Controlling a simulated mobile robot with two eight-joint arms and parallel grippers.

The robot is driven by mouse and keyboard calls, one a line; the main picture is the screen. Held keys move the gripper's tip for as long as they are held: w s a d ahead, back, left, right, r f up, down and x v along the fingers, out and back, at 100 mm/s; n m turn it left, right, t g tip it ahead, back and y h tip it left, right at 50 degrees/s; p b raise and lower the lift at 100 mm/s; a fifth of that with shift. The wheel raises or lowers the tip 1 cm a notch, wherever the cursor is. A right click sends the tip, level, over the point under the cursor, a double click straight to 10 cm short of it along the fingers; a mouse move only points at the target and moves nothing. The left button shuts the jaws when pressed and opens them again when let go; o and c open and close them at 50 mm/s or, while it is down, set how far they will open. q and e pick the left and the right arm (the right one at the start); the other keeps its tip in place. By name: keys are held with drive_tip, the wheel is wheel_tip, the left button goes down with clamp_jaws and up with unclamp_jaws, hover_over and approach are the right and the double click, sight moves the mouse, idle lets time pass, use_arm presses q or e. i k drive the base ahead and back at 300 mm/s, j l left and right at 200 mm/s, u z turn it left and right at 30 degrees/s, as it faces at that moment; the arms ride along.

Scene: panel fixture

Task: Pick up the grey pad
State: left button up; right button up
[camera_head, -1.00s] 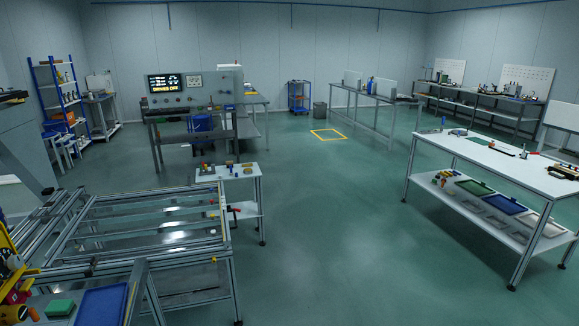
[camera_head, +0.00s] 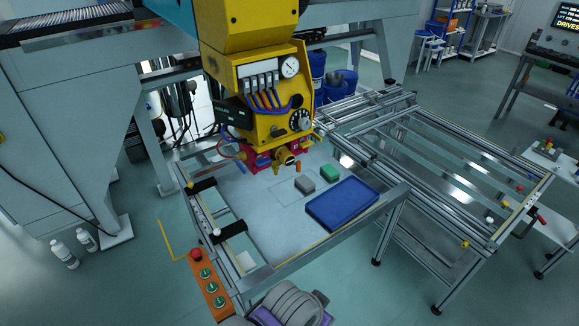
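The grey pad (camera_head: 305,185) is a small dark grey block lying on the white top of the fixture table (camera_head: 262,222), in the middle of the head view. A green pad (camera_head: 329,173) lies just to its right and a little farther back. A blue tray (camera_head: 343,204) lies to the right of and nearer than the grey pad; the grey pad is outside it. Neither of my grippers is in view. A grey and purple part at the bottom edge seems to be mine, but no fingers show on it.
A yellow machine head (camera_head: 262,95) with a red lower part overhangs the table behind the pads. An orange button box (camera_head: 207,286) is at the table's near left corner. A metal rail frame (camera_head: 440,170) extends right. Two white bottles (camera_head: 64,254) stand on the floor at left.

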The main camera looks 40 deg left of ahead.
sight(303, 181)
drive_tip(key=i+u, duration=0.15)
drive_tip(key=u, duration=0.25)
drive_tip(key=i+l+u, duration=0.1)
drive_tip(key=u, duration=0.3)
drive_tip(key=i+l+u, duration=0.1)
drive_tip(key=u, duration=0.3)
drive_tip(key=i+l+u, duration=0.15)
drive_tip(key=u, duration=0.25)
drive_tip(key=i+l+u, duration=0.2)
drive_tip(key=u, duration=0.3)
drive_tip(key=i+l+u, duration=0.25)
drive_tip(key=u, duration=0.2)
drive_tip(key=i+l+u, duration=0.15)
drive_tip(key=l+u, duration=0.35)
